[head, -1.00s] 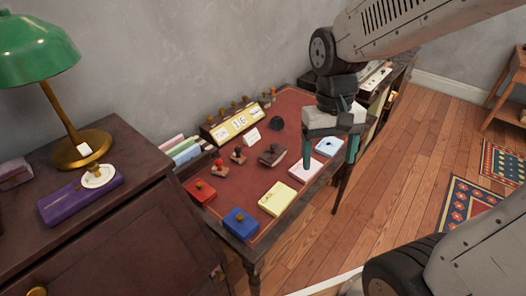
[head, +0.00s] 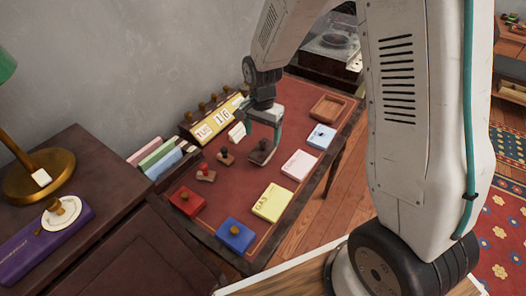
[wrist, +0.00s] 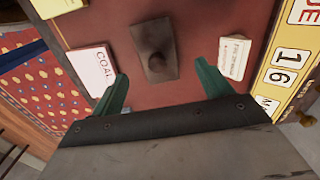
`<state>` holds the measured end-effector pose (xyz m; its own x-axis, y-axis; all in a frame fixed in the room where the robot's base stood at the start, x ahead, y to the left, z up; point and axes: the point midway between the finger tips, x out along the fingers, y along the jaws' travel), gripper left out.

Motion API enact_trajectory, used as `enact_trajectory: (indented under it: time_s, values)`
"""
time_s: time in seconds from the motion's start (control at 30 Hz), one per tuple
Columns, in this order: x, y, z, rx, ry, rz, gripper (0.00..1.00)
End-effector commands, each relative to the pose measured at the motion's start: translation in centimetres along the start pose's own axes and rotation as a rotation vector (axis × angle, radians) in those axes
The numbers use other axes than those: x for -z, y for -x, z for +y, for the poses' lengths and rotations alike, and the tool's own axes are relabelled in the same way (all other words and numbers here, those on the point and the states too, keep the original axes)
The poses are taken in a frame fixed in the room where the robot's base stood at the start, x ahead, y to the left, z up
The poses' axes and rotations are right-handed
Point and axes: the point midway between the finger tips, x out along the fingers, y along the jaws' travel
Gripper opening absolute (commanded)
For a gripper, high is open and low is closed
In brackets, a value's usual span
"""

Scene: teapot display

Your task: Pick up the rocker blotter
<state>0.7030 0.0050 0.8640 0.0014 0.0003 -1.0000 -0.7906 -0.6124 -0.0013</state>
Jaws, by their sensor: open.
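The rocker blotter (head: 262,154) is a dark brown rectangular block with a dark round knob, sitting on the red desk top in the head view. In the wrist view the blotter (wrist: 150,67) lies ahead of my gripper, its knob pointing up toward the camera. My gripper (head: 264,138) is open above the blotter, fingers pointing down. In the wrist view its teal fingers (wrist: 161,70) stand apart on either side of the blotter's near end, with nothing between them. I cannot tell the exact height gap. My finger hides part of the blotter in the head view.
A pink COAL box (head: 299,165) and a yellow box (head: 273,203) lie at the desk's front side. Small stamps (head: 225,157) stand left of the blotter. A small white card (wrist: 234,58) and yellow calendar (head: 212,122) are behind.

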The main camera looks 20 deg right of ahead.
Motion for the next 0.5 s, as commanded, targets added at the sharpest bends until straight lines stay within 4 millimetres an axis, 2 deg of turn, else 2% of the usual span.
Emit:
enact_trajectory:
  time_s: [0.33,0.5]
  values:
    - [-0.2,-4.9,0.3,-0.005,0.002,-0.003,0.78]
    - [-0.1,-6.0,0.3,-0.002,0.001,-0.001,0.78]
